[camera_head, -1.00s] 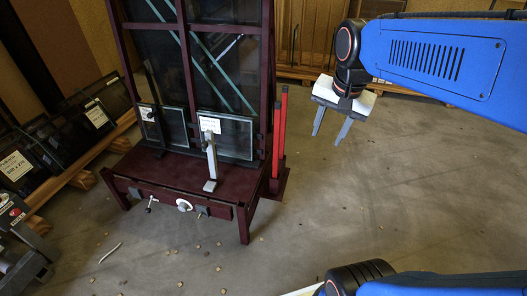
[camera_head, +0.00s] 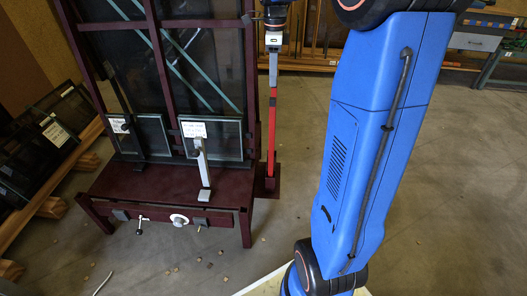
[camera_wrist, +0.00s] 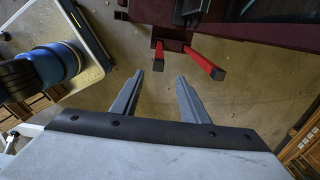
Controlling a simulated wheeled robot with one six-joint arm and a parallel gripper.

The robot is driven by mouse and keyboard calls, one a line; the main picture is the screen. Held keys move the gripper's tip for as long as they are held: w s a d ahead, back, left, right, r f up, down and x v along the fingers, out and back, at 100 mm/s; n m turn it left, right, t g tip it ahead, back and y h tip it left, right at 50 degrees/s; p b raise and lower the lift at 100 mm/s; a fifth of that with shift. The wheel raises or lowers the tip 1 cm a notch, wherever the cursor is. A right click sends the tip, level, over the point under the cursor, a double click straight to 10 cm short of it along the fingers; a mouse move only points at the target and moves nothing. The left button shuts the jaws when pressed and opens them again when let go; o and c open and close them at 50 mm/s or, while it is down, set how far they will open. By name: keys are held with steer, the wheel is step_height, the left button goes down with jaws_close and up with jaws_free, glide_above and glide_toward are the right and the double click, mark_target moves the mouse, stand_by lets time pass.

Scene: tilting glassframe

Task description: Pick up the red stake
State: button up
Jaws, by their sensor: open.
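Two red stakes stand upright beside the right side of the dark red glass frame. In the head view I see one red stake (camera_head: 271,140) clearly, its upper end overlapped by my gripper (camera_head: 273,78). In the wrist view there is a longer red stake (camera_wrist: 204,63) at right and a shorter-looking one (camera_wrist: 158,56) to its left. My gripper (camera_wrist: 160,78) is open and empty, fingers pointing down above the stakes. In the wrist view both stakes appear beyond the fingertips, with the nearer end of the longer one right of the right finger.
The dark red frame (camera_head: 130,182) with glass panes stands just left of the stakes. Glass panels lean on a wooden rack (camera_head: 70,165) at far left. A workbench (camera_head: 478,40) stands at the back right. Open concrete floor (camera_head: 430,190) lies to the right.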

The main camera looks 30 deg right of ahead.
glide_toward(272, 116)
steer(key=f, duration=0.1)
steer(key=w+f, duration=0.1)
steer(key=f, duration=0.3)
steer(key=shift+w+d+f, duration=0.15)
steer(key=shift+w+d, duration=0.05)
steer(key=shift+d, duration=0.2)
steer(key=shift+s+f, duration=0.2)
steer(key=shift+f, duration=2.55)
steer(key=shift+c, duration=0.3)
jaws_close()
steer(key=shift+r, duration=0.1)
